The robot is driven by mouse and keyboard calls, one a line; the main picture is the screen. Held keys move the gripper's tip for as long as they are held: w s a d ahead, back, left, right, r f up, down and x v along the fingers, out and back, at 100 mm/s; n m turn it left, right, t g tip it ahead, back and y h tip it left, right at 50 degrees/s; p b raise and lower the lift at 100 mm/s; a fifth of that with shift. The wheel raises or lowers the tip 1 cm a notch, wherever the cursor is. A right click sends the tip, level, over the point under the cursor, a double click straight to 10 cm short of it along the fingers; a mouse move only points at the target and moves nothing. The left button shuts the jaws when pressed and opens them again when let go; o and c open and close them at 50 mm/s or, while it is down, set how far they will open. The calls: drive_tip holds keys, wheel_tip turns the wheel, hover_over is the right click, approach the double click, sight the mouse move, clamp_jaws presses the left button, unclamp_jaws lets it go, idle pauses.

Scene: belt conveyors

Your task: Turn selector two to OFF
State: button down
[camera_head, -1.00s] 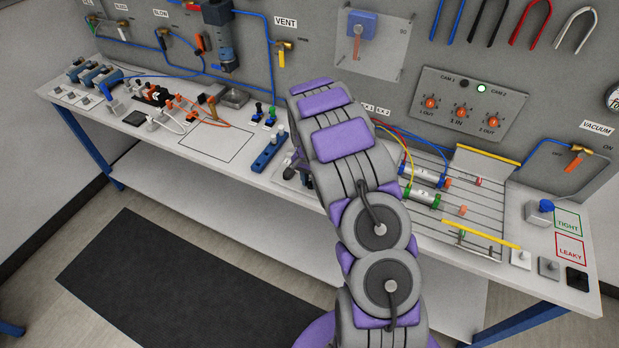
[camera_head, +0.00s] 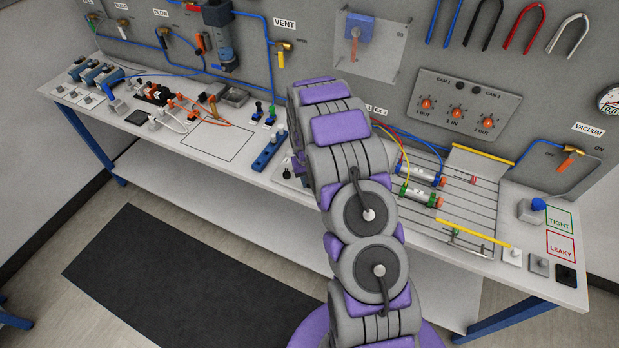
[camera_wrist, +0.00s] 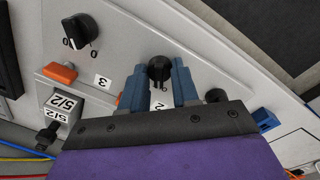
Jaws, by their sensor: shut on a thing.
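Selector two is a round black knob (camera_wrist: 159,69) on the light grey panel, beside a label "2" partly covered by my gripper. My gripper (camera_wrist: 166,80) has its two blue fingers on either side of this knob and is shut on it. The fingers hide part of the knob and its markings, so I cannot read where its pointer stands.
A dark fitting (camera_wrist: 216,96) sits close to the right finger. Cylinders (camera_head: 419,195) and tubes lie right of my arm.

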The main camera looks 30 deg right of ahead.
drive_tip(key=shift+w, duration=0.2)
idle(0.4)
drive_tip(key=c, duration=1)
unclamp_jaws()
drive_tip(key=shift+o, duration=0.8)
drive_tip(key=shift+s, duration=0.1)
wheel_tip(320, 180, up, 17)
drive_tip(key=a+p, duration=0.1)
drive_tip(key=shift+r, duration=0.15)
